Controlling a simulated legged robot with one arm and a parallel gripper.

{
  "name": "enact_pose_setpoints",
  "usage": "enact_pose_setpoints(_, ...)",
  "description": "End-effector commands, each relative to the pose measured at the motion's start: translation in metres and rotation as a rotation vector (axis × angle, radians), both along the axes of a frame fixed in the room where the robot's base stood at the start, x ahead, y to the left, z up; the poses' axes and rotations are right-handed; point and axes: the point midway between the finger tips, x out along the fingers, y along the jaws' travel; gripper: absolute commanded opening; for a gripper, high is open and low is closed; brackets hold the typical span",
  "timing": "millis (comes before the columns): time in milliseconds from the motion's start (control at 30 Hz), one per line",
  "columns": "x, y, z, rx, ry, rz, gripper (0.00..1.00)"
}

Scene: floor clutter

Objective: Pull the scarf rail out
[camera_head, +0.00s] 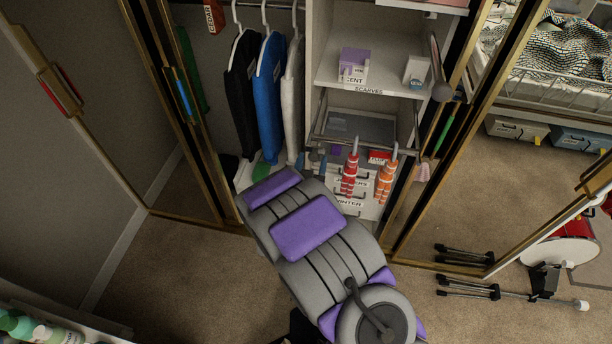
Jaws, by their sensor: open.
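A shelf edge labelled SCARVES (369,91) is in the open wardrobe at upper centre. Below it is a silver metal rail frame (365,146), with a front bar running across the compartment and side bars going back. My grey arm with purple pads reaches from the bottom centre toward the wardrobe's lower left. Its far end stops left of and below the frame in the picture. My gripper cannot be made out; the arm seems to hide it.
Hanging clothes (270,95) are left. A grey round knob (441,91) is right. Gold-framed doors flank the opening. A tripod-like stand (500,292) lies on the carpet.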

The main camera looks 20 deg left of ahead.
Motion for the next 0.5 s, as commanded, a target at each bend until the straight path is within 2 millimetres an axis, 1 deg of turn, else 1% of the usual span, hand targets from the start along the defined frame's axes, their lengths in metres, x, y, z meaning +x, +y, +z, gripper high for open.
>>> enact_pose_setpoints(167,-0.021,-0.003,-0.001,-0.004,0.003,0.003,0.60)
enact_pose_setpoints(500,-0.083,-0.017,-0.002,-0.003,0.004,0.004,0.60)
